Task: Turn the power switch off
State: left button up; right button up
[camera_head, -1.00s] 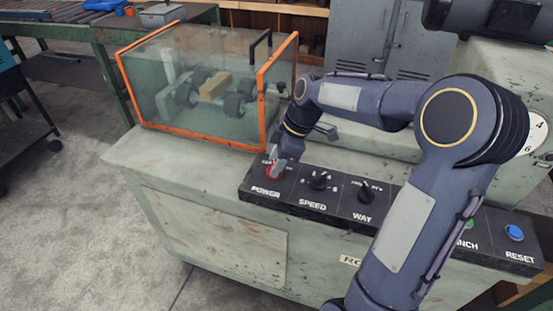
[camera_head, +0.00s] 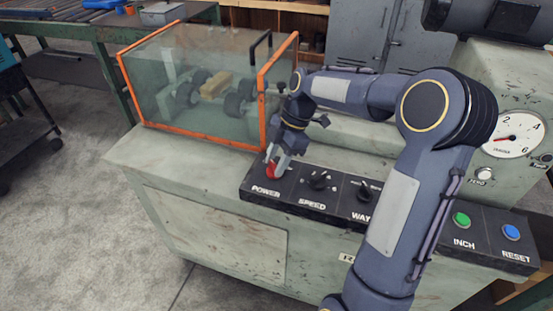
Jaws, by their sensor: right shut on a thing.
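The power switch (camera_head: 271,170) is a red knob above the POWER label at the left end of the black control panel (camera_head: 300,202). My right gripper (camera_head: 276,166) points down onto it from above and is shut on it. The fingers hide part of the knob, so its exact angle is hard to tell. My left gripper does not show in this view.
The SPEED knob (camera_head: 319,181) and WAY knob (camera_head: 365,190) sit right of the switch. A green INCH button (camera_head: 461,220) and blue RESET button (camera_head: 511,232) are farther right. An orange-framed clear guard (camera_head: 200,90) stands behind the panel's left end.

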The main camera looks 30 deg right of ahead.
jog(key=o, duration=1)
jog(key=p+v, duration=0.1)
jog(key=v, duration=0.7)
jog(key=s+a+r+m+t+h+p, duration=0.1)
jog(key=s+a+r+m+p, duration=0.25)
jog(key=s+m, duration=0.2)
jog(key=s+a+r+m+t+p, duration=0.2)
jog(key=s+a+r+m, duration=0.15)
jog(key=s, duration=0.35)
jog(key=s+a+f+m+t+p, duration=0.1)
jog(key=s+a+m, duration=0.1)
jog(key=s+m, duration=0.2)
jog(key=s+a+f+m+t+p, duration=0.1)
jog(key=s+a+m, duration=0.1)
jog(key=s+m, duration=0.3)
jog(key=shift+s+f+m+p, duration=0.3)
jog(key=shift+m, duration=0.2)
